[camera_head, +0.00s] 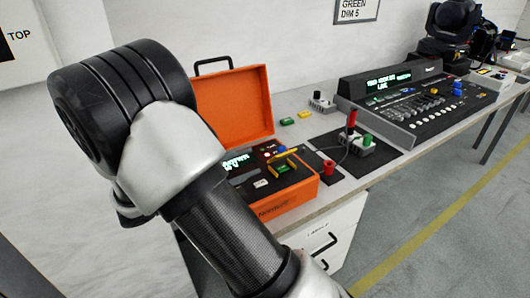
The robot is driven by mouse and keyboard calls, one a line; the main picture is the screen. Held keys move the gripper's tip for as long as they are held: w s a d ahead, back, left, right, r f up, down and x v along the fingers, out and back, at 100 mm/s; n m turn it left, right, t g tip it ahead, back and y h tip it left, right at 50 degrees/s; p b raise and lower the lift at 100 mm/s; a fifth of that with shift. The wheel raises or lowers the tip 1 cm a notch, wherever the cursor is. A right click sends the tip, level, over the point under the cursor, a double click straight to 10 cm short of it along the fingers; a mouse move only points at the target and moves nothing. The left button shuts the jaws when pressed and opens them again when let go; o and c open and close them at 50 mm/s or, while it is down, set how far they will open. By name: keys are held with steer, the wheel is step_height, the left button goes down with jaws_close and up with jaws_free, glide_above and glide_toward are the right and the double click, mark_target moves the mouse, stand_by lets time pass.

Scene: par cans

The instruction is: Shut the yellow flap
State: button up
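The yellow flap (284,156) is on the control panel inside the orange case (291,197). It looks raised, tilted up from the panel, with more yellow parts low beside it; its exact angle is too small to tell. My arm crosses the left and middle of the view in front of the case and hides its left part. My gripper is not in view.
The case's orange lid (235,105) stands open behind the panel. A lighting console (420,100) is further right on the table. Drawers (318,243) are below.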

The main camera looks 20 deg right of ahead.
steer(key=shift+s+a, duration=0.2)
steer(key=shift+a, duration=0.85)
steer(key=shift+d, duration=0.1)
